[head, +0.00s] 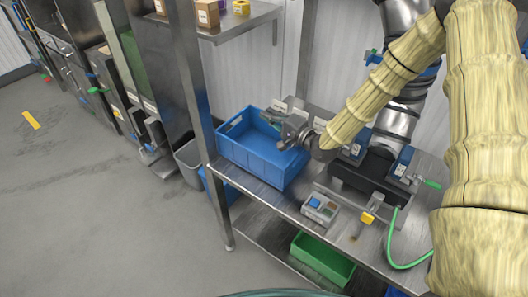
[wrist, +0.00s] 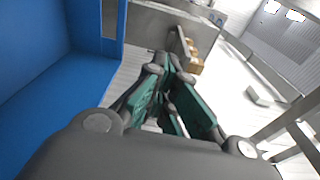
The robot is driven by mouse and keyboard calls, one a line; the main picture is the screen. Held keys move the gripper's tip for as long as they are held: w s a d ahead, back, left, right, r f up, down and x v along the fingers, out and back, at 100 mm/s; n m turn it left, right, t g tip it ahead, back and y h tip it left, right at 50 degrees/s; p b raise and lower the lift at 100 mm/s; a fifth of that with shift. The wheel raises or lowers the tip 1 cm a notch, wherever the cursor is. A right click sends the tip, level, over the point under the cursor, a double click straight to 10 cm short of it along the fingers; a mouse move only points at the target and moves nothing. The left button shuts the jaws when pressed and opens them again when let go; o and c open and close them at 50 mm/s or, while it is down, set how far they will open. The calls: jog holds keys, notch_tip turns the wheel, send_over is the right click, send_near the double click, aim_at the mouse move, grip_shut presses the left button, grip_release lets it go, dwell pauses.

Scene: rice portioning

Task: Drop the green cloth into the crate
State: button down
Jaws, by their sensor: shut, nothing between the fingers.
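The blue crate (head: 249,161) stands on the steel table, and its blue wall (wrist: 45,75) fills the left of the wrist view. My gripper (head: 284,145) is over the crate's right side, near its rim. In the wrist view my gripper (wrist: 165,65) has its fingers together, with teal inner faces and no object seen between them. I cannot make out the green cloth in either view. Part of the crate's inside is hidden by its walls and by my gripper.
A control box (head: 320,208) with buttons sits on the steel table (head: 290,205) right of the crate, near a dark fixture (head: 376,172) and a green hose (head: 392,250). A green bin (head: 322,259) is on the lower shelf. A grey bin (head: 188,160) stands left of the table. Floor at left is open.

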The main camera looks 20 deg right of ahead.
jog(key=shift+s+d+f, duration=0.1)
jog(key=shift+s+f, duration=0.2)
jog(key=shift+f, duration=0.05)
jog(key=c, duration=1.7)
grip_release()
jog(key=shift+w+f, duration=0.35)
jog(key=shift+w, duration=0.1)
jog(key=shift+v, duration=3.9)
